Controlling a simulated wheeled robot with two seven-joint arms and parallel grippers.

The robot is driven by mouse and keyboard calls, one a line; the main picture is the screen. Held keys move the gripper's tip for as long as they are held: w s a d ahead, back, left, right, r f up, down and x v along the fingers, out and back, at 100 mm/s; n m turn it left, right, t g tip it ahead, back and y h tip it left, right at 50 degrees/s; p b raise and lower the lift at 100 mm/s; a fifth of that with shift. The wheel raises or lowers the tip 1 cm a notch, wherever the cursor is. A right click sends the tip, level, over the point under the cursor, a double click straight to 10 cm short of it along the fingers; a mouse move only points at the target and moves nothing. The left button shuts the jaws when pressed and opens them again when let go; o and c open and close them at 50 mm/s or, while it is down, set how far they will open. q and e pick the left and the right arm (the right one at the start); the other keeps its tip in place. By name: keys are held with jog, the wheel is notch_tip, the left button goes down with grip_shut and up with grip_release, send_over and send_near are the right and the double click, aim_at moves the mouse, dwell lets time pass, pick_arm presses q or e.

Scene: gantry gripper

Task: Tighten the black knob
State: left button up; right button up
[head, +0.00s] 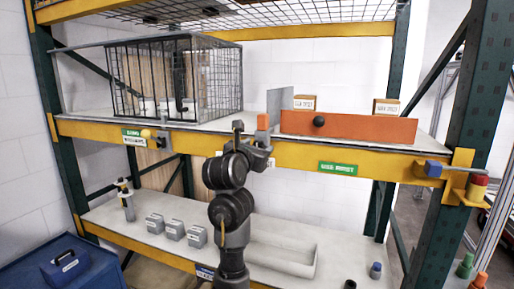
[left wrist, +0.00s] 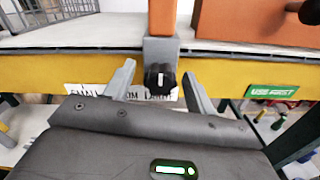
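A black knob (left wrist: 160,77) with a white pointer line sits on a grey bracket (left wrist: 161,50) at the yellow shelf beam, below an orange upright piece (left wrist: 162,17). In the left wrist view my left gripper (left wrist: 158,70) is open, with one finger to each side of the knob and a gap on both sides. In the head view my left gripper (head: 250,137) is at the beam, below the orange piece (head: 263,121), and the knob is hidden there. A second, round black knob (head: 319,121) is on the orange panel to the right. My right gripper is not in view.
A wire cage (head: 215,75) stands on the upper shelf at left. The orange panel (head: 370,127) has small boxes behind it. Grey blocks (head: 174,230) and a tray (head: 285,262) are on the lower shelf. A green label (left wrist: 272,92) is right of the gripper.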

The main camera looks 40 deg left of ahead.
pick_arm(q)
jog(key=c, duration=0.9)
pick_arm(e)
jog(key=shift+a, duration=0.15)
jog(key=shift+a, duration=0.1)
